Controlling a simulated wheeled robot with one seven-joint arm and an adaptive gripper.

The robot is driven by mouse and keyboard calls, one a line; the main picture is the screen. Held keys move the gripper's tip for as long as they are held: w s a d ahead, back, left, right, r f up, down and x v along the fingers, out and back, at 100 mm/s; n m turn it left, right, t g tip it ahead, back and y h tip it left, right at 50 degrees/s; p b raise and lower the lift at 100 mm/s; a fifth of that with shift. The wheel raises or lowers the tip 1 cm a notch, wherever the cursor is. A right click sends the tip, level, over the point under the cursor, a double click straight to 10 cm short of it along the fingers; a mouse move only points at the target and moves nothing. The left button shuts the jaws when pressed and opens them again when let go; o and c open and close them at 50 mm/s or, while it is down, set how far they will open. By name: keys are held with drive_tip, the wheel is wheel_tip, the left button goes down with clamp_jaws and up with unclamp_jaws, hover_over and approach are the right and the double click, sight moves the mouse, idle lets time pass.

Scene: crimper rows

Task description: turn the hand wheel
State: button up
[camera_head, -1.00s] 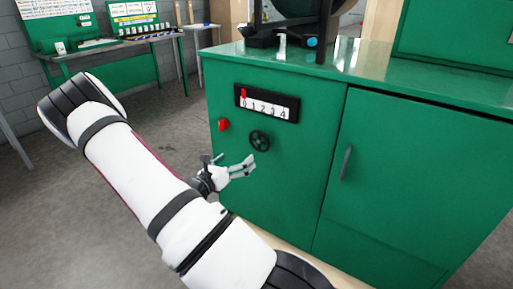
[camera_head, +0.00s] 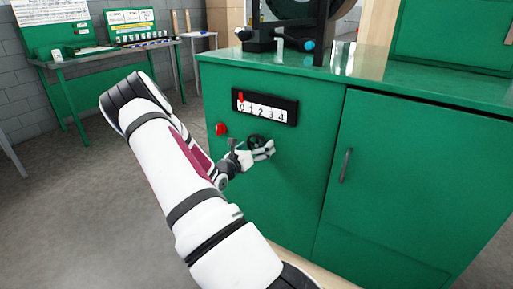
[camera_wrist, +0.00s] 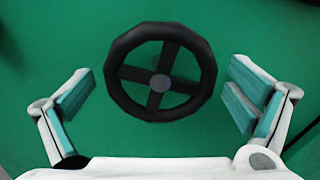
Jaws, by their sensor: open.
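The black hand wheel (camera_wrist: 162,77) has four spokes and a grey hub, and sits on the green cabinet front. In the wrist view it lies between my open fingers, with green gaps on both sides. My gripper (camera_wrist: 160,100) is open and empty, and neither finger appears to touch the rim. In the head view the hand wheel (camera_head: 255,141) is partly hidden behind my gripper (camera_head: 264,150). Above it is a black-framed scale (camera_head: 265,107) numbered 0 to 4, with a red pointer (camera_head: 241,97) near 0.
A red knob (camera_head: 221,129) sits on the cabinet front (camera_head: 290,190), left of the wheel. A door handle (camera_head: 346,165) is to the right. A black machine (camera_head: 300,30) stands on the cabinet top. A green workbench (camera_head: 110,55) stands at the back left.

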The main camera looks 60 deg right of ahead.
drive_tip(key=shift+d, duration=0.1)
drive_tip(key=c, duration=1.2)
drive_tip(key=shift+o, duration=0.2)
